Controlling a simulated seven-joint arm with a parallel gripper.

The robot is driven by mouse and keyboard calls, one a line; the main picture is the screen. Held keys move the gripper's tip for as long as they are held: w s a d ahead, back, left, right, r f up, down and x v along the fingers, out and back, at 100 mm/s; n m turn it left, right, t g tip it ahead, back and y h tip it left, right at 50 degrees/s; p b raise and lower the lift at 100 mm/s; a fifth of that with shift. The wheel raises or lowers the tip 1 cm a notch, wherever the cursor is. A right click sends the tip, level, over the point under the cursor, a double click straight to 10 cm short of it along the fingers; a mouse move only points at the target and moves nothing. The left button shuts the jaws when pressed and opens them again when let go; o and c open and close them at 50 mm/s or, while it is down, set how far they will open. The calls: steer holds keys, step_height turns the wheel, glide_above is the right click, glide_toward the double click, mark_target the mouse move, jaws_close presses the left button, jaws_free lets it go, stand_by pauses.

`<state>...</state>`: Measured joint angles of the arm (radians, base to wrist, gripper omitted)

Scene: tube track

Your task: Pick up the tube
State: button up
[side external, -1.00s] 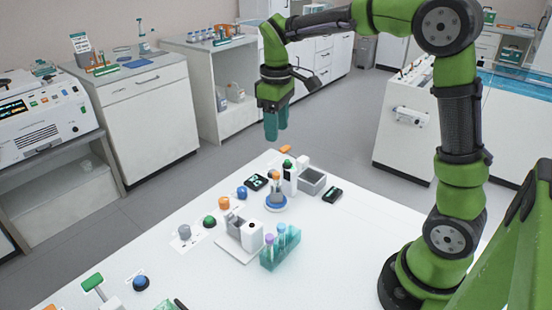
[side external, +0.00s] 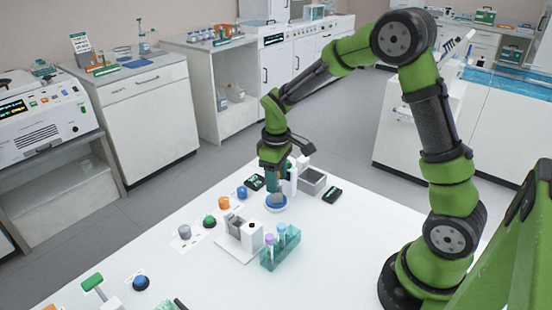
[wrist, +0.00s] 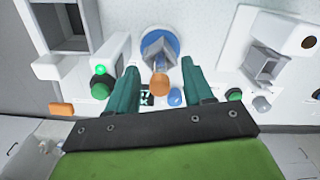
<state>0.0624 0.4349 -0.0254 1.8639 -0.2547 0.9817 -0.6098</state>
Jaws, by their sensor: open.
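A teal rack (side external: 282,253) on the white table holds tubes with a purple cap (side external: 269,239) and a blue cap (side external: 281,228). Behind it is a round blue base (side external: 277,207) with a grey holder. The base also shows in the wrist view (wrist: 172,36), with an orange-capped piece (wrist: 160,86) at its grey holder. My gripper (side external: 274,190) points down, low over this base, and hides most of the piece in the side view. In the wrist view my gripper (wrist: 160,68) is open, with one teal finger on each side of the orange cap. I cannot tell whether they touch it.
A white device (side external: 245,233) stands close in front of the base. A white post with a green button (wrist: 101,85) stands beside the gripper, and a grey open box (side external: 312,180) is behind it. Coloured knobs line the table's left edge. The table's right part is clear.

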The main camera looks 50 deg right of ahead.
steer(key=shift+f, duration=0.6)
jaws_close()
step_height(320, 180, up, 10)
steer(key=shift+r, duration=0.1)
stand_by(0.4)
